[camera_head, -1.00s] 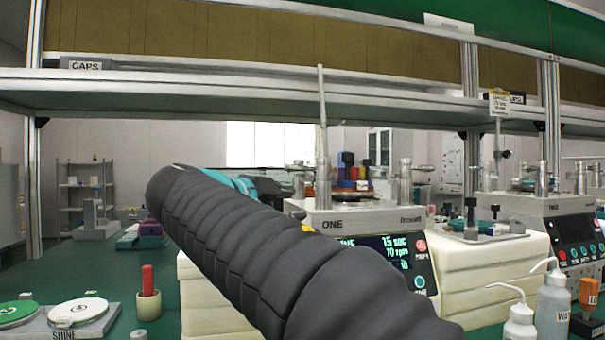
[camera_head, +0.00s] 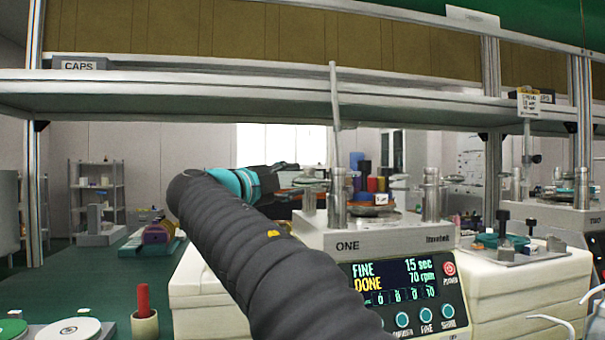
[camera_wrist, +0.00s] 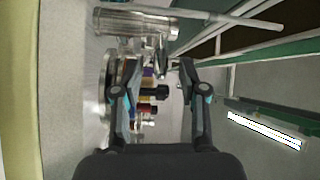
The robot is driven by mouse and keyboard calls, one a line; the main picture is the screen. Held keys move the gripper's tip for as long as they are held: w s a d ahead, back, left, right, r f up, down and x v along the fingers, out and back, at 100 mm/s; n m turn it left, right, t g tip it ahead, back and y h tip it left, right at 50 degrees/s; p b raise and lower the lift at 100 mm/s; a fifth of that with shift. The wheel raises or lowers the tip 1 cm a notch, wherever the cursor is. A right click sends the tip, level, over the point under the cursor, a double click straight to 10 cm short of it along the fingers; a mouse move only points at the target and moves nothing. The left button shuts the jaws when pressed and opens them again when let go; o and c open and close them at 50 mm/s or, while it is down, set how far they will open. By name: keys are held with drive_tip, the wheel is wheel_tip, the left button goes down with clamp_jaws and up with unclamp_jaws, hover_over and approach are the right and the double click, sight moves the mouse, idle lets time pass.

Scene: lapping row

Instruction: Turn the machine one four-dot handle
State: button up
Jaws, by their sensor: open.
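Machine one (camera_head: 385,238) stands in the middle of the head view, with ONE on its front edge. Its screen (camera_head: 392,280) reads FINE, 15 sec, DONE, 70 rpm. Metal posts (camera_head: 432,197) rise from its top, and a thin upright rod (camera_head: 335,120) stands at the left one. I cannot make out four dots on any handle. My gripper (camera_head: 292,178) is at the machine's left side, partly hidden by my arm. In the wrist view my gripper (camera_wrist: 160,72) is open with nothing held; a metal post (camera_wrist: 138,22) with a long rod lies beyond the fingertips.
A shelf (camera_head: 250,100) crosses above the machine. A red stick in a cup (camera_head: 145,323) and round discs (camera_head: 75,331) stand at lower left. Another machine (camera_head: 570,220) and a tray with black-knobbed parts (camera_head: 510,252) are at right.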

drive_tip(key=shift+p+x, duration=0.5)
drive_tip(key=shift+x, duration=1.65)
clamp_jaws()
